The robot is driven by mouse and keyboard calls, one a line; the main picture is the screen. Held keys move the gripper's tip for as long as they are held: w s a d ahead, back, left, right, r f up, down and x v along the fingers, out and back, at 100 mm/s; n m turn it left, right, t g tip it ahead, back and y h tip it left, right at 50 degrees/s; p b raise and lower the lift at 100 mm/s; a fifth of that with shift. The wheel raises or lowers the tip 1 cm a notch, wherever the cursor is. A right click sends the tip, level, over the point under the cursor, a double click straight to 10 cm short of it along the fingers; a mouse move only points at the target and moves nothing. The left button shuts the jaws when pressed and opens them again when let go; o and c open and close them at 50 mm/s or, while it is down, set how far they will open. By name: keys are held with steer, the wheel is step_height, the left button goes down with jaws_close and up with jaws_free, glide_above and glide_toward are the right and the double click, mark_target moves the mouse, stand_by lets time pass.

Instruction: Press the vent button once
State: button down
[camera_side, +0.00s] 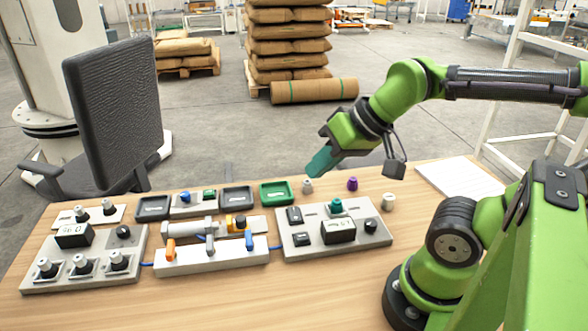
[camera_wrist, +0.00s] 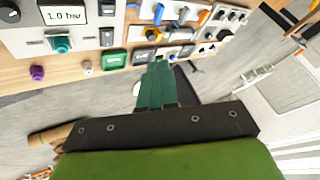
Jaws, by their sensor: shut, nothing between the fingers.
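No button label is readable, so I cannot tell for sure which is the vent button. The grey right-hand panel (camera_side: 318,253) holds a display reading 1.0 bar in the wrist view (camera_wrist: 65,14), a teal knob (camera_side: 336,207) and a black dial (camera_side: 371,226). My gripper (camera_side: 316,172), with teal fingers, is shut and empty, above and behind the panel, touching nothing. Its fingers also show in the wrist view (camera_wrist: 160,64).
A grey cap (camera_side: 307,186), a purple knob (camera_side: 352,184) and a pale cap (camera_side: 388,202) stand near the panel. Left are a green tray (camera_side: 277,193), black trays, a lever block (camera_side: 212,260) and another knob panel (camera_side: 84,276). A chair (camera_side: 115,110) stands behind the table.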

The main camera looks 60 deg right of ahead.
stand_by(0.5)
steer(key=m+g+y, duration=0.6)
steer(key=m+y, duration=0.1)
steer(key=m, duration=1.8)
glide_above(304, 233)
step_height(304, 233, down, 10)
steer(key=f, duration=0.1)
steer(key=shift+w+r, duration=0.1)
steer(key=shift+r, duration=0.15)
steer(key=shift+f, duration=0.15)
steer(key=shift+f, duration=4.25)
steer(key=shift+f, duration=0.1)
